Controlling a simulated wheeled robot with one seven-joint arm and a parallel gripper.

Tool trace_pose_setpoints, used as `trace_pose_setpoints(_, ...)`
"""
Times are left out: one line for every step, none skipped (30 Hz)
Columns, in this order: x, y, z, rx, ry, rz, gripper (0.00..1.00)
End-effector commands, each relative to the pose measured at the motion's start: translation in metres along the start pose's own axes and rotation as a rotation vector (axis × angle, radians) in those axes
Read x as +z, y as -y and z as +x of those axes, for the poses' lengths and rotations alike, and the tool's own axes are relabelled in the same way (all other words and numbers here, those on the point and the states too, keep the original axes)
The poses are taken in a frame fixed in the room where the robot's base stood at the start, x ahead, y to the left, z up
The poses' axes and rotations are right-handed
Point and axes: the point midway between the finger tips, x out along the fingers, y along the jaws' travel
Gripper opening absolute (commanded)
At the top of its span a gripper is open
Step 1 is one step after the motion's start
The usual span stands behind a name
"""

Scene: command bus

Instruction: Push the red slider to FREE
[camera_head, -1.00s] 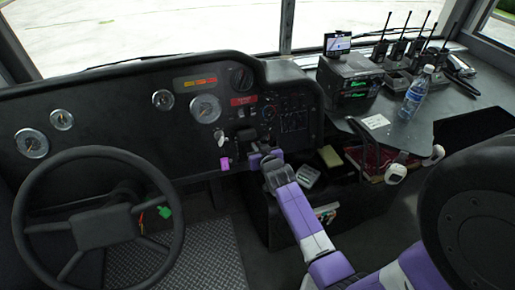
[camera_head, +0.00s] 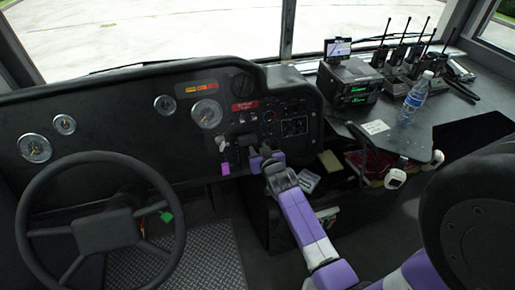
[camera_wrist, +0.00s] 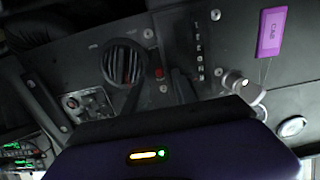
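My gripper (camera_head: 264,160) is at the lower right part of the dashboard, just right of a purple tag (camera_head: 225,168). In the wrist view its dark body fills the bottom, and dark finger-like shapes reach up to the panel; their gap is unclear. A small red part (camera_wrist: 158,72) shows on the panel just beyond these shapes, between a round vent (camera_wrist: 125,63) and a lettered strip (camera_wrist: 198,50). I cannot tell for sure that it is the red slider, and no FREE marking is readable. In the head view the arm and small scale hide the detail there.
The purple CAB tag (camera_wrist: 271,32) hangs beside a silver key switch (camera_wrist: 240,85). The steering wheel (camera_head: 98,160) stands at the left. A side shelf with radios (camera_head: 350,85) and a water bottle (camera_head: 415,98) is at the right. A dark seat (camera_head: 470,215) fills the right front.

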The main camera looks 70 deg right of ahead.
Motion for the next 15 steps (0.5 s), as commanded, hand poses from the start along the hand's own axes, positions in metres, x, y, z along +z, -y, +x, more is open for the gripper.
trace_pose_setpoints(0.001, 0.0, -0.009, -0.001, 0.0, -0.001, 0.33)
trace_pose_setpoints(0.0, 0.0, -0.014, -0.001, -0.001, -0.001, 0.33)
trace_pose_setpoints(0.0, 0.0, -0.021, 0.0, -0.001, -0.001, 0.33)
trace_pose_setpoints(0.001, 0.0, -0.026, 0.0, 0.0, -0.001, 0.33)
trace_pose_setpoints(0.0, 0.0, -0.031, 0.0, -0.001, -0.001, 0.33)
trace_pose_setpoints(0.0, 0.0, -0.038, 0.0, 0.0, -0.001, 0.33)
trace_pose_setpoints(0.0, 0.0, -0.042, 0.0, -0.002, -0.002, 0.33)
trace_pose_setpoints(0.0, 0.0, -0.046, 0.0, -0.001, -0.002, 0.33)
trace_pose_setpoints(0.0, 0.0, -0.05, 0.0, -0.002, -0.002, 0.33)
trace_pose_setpoints(0.0, 0.0, -0.053, 0.0, -0.002, -0.002, 0.33)
trace_pose_setpoints(0.0, 0.0, -0.056, 0.0, -0.002, -0.002, 0.33)
trace_pose_setpoints(-0.001, 0.0, -0.058, 0.0, -0.002, -0.001, 0.33)
trace_pose_setpoints(-0.001, 0.0, -0.06, 0.0, -0.002, -0.001, 0.33)
trace_pose_setpoints(-0.001, 0.0, -0.061, 0.0, -0.002, -0.001, 0.33)
trace_pose_setpoints(-0.001, 0.0, -0.062, 0.0, -0.002, -0.001, 0.33)
